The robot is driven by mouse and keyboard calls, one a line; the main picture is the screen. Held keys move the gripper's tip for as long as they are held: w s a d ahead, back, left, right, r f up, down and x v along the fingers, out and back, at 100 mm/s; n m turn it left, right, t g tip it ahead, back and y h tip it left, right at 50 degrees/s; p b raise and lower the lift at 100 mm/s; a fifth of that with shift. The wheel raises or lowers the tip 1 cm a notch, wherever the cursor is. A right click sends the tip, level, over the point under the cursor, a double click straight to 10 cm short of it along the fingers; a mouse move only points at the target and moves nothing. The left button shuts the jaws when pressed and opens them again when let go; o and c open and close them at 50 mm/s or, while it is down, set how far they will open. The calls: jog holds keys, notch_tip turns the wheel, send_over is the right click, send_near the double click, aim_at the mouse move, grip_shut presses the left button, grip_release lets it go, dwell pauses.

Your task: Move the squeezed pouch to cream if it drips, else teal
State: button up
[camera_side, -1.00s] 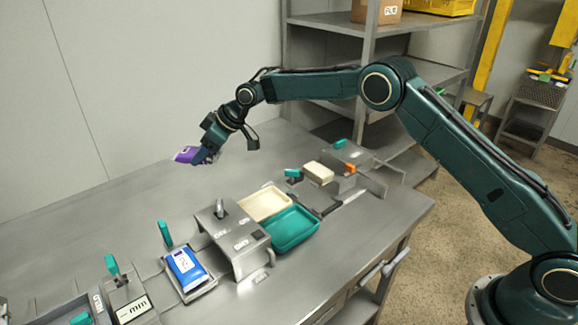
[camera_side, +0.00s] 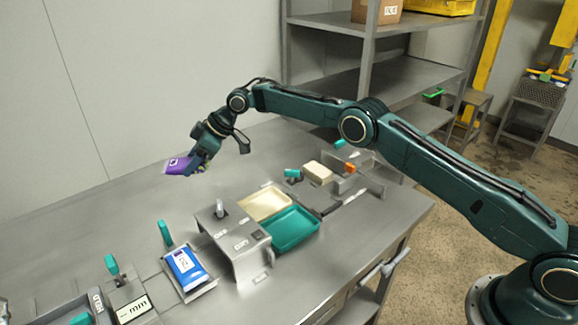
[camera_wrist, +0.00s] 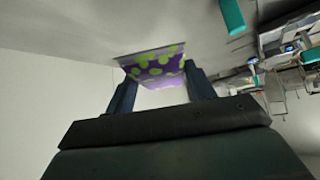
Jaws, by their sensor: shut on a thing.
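A purple pouch (camera_side: 178,166) is held between the fingers of my gripper (camera_side: 199,164), in the air above the back left of the steel table. In the wrist view the pouch (camera_wrist: 155,66) shows green spots and sits between my two fingers (camera_wrist: 160,92). I see no drip from it in these frames, but the pouch is small and partly hidden by the gripper. The cream tray (camera_side: 266,203) and the teal tray (camera_side: 295,232) lie side by side on the table, to the right of and below my gripper.
A steel stand with labels (camera_side: 235,245) stands left of the trays. A blue pouch (camera_side: 186,268) lies on a plate further left. Teal-handled fixtures (camera_side: 113,267) line the front left. A cream block (camera_side: 318,172) is behind the trays. The table's back left is clear.

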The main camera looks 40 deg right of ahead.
jog(key=shift+f, duration=1.95)
send_over(195, 209)
jog(key=s+d, duration=0.2)
jog(key=shift+w+f, duration=0.15)
jog(key=shift+f, duration=1.1)
jog(key=shift+w+f, duration=0.1)
jog(key=shift+f, duration=1.15)
jog(key=shift+f, duration=0.1)
jog(key=shift+f, duration=2.2)
jog(key=shift+f, duration=0.15)
jog(key=o, duration=1.1)
jog(key=shift+d, duration=0.2)
